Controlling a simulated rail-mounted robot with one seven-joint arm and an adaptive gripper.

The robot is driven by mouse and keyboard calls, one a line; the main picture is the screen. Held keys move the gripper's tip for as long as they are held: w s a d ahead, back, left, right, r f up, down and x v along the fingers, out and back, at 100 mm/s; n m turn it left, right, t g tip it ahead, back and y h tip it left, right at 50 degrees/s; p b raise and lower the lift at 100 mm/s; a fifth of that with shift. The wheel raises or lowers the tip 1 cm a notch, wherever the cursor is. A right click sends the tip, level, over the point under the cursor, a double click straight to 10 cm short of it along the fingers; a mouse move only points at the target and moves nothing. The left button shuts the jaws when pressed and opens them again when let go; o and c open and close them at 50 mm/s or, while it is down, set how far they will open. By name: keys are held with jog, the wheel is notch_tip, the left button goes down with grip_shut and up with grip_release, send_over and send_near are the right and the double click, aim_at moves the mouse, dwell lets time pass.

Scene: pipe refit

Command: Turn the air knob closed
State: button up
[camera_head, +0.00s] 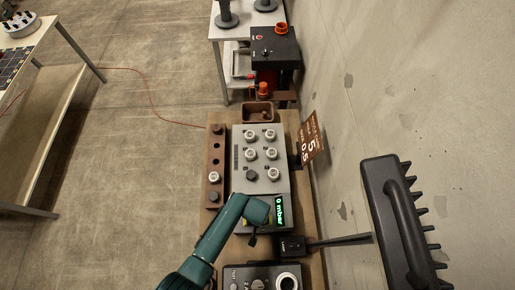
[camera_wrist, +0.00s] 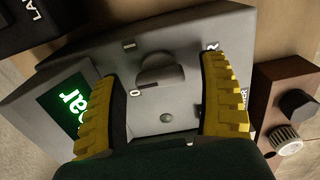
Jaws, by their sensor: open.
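My gripper (camera_wrist: 165,100) is open, with its two yellow ribbed fingers spread on either side of a grey knob (camera_wrist: 160,70) on a grey panel. The fingers look apart from the knob. Marks resembling "I" and "0" sit beside it; its name label is mostly hidden by the right finger, so I cannot tell whether it is the air knob. In the head view, my gripper (camera_head: 247,221) is over the lower part of the grey control box (camera_head: 237,177), largely hidden by my teal arm. The box's green display (camera_head: 280,209) reads "0 mbar".
Several white knobs (camera_head: 249,135) stand on the upper box. A brown strip (camera_head: 215,131) with plugs lies to its left. A dark box (camera_head: 291,246) and another knobbed box (camera_head: 233,281) are below. A black finned lamp (camera_head: 402,220) stands at right by the wall.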

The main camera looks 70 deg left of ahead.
notch_tip(320, 180, up, 12)
dwell(0.3)
dwell(0.3)
jog(key=shift+d, duration=0.1)
